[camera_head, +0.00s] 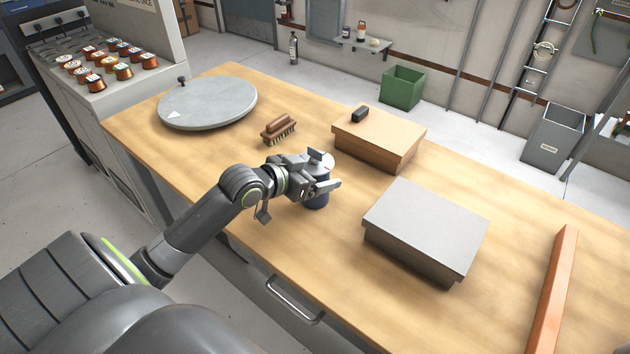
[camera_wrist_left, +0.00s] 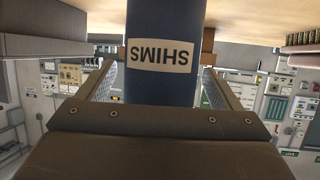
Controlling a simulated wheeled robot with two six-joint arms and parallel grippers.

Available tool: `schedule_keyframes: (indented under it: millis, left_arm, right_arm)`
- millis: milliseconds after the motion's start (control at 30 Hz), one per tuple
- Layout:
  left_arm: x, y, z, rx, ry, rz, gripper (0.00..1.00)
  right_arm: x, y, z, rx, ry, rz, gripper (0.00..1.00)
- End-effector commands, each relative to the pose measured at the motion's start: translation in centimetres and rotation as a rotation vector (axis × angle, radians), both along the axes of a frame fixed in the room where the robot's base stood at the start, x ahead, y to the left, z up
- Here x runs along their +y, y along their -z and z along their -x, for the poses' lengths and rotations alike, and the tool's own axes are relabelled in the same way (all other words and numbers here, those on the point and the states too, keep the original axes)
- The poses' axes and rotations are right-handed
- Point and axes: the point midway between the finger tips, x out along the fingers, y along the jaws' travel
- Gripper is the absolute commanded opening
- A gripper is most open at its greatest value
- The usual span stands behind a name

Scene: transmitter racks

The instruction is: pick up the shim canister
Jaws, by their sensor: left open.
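The shim canister (camera_head: 317,199) is a dark blue cylinder standing on the wooden workbench, partly hidden by my left gripper in the head view. Its pale top shows between the fingers. My left gripper (camera_head: 328,173) is open, with one finger on each side of the canister. In the left wrist view the canister (camera_wrist_left: 165,25) stands between the two open fingers, and its cream label reads SHIMS upside down. Small gaps seem to show beside it; contact cannot be told. My right gripper is not in view.
On the workbench (camera_head: 330,240) are a grey lidded box (camera_head: 425,225), a tan box (camera_head: 378,140) with a small black block (camera_head: 360,114), a brush (camera_head: 279,129), a round grey plate (camera_head: 207,102) and an orange bar (camera_head: 553,290). Bare wood lies around the canister.

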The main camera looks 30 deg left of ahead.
Motion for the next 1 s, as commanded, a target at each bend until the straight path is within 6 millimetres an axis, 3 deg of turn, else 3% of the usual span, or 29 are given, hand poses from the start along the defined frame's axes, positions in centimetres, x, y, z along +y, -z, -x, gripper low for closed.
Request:
schedule_keyframes:
  millis: [167, 600, 867, 1000]
  left_arm:
    - [0.0, 0.0, 0.0, 0.0, 0.0, 0.0, 0.84]
    - [0.0, 0.0, 0.0, 0.0, 0.0, 0.0, 0.26]
    - [0.0, -0.4, 0.0, -0.003, 0.001, -0.001, 0.26]
    - [0.0, -2.2, -0.1, -0.007, 0.003, -0.003, 0.26]
  right_arm:
    - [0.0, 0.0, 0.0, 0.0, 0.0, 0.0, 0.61]
    - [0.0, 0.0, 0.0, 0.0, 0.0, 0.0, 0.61]
    - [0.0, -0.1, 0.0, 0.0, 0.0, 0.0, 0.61]
    - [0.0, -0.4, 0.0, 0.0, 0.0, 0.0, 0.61]
